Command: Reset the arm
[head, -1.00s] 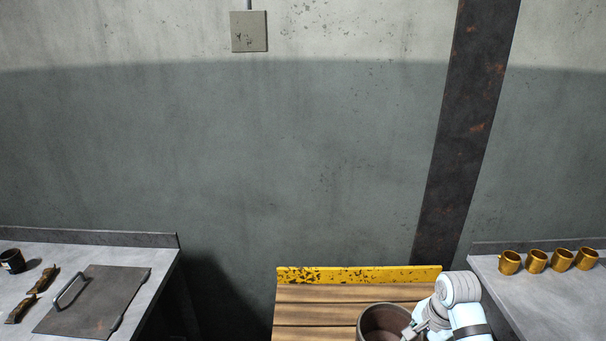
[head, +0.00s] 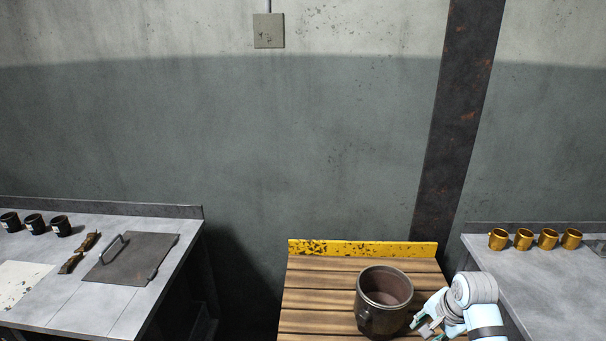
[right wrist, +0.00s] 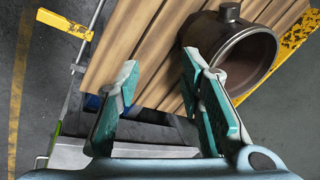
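My right gripper (head: 424,326) is beside the right side of a dark metal pot (head: 384,299) in the head view. The pot stands upright and open on a wooden slatted platform (head: 320,292). In the right wrist view, my right gripper (right wrist: 160,78) has its two fingers spread with nothing between them. The pot (right wrist: 232,50) is just beyond the right finger there; I cannot tell whether they touch. My left gripper is not in view.
On the left table stand several black cups (head: 34,223), a flat metal plate with a handle (head: 130,258) and a brown twisted piece (head: 78,252). Several brass mugs (head: 523,239) line the right table (head: 540,275). A yellow worn board (head: 362,249) edges the platform.

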